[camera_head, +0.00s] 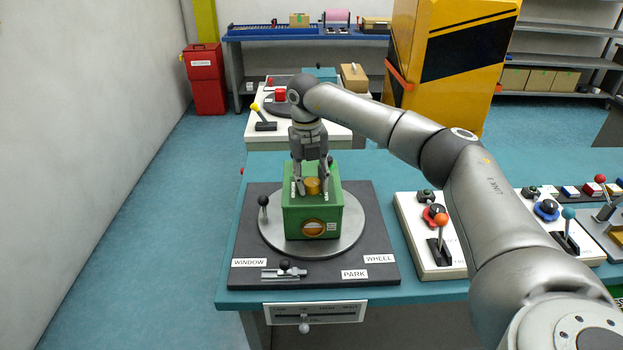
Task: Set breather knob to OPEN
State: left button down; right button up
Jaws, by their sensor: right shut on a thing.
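A green box (298,217) stands on a round grey plate (350,228) on a dark base. A short brass-coloured knob (313,187) sits on top of the box. I take it for the breather knob. My right gripper (311,190) points straight down from above, one finger on each side of this knob, and is shut on it. White markings show on the box top beside the fingers, too small to read. The knob's setting cannot be made out. A round amber window with a brass rim (313,228) is on the box's front. My left gripper is out of view.
The dark base (245,240) carries WINDOW, WHEEL and PARK labels, a black-knobbed lever (263,202) and a small latch (285,269). A white panel with an orange-knobbed lever (441,221) stands right, under my arm. Floor at left is clear.

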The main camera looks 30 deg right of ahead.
aim_at(308, 182)
jog(key=shift+w+r, duration=0.1)
jog(key=o, duration=1)
jog(key=shift+r, duration=0.15)
jog(key=r, duration=1.1)
jog(key=shift+w+a+r, duration=0.15)
jog(key=shift+a+r, duration=0.1)
jog(key=shift+a, duration=0.05)
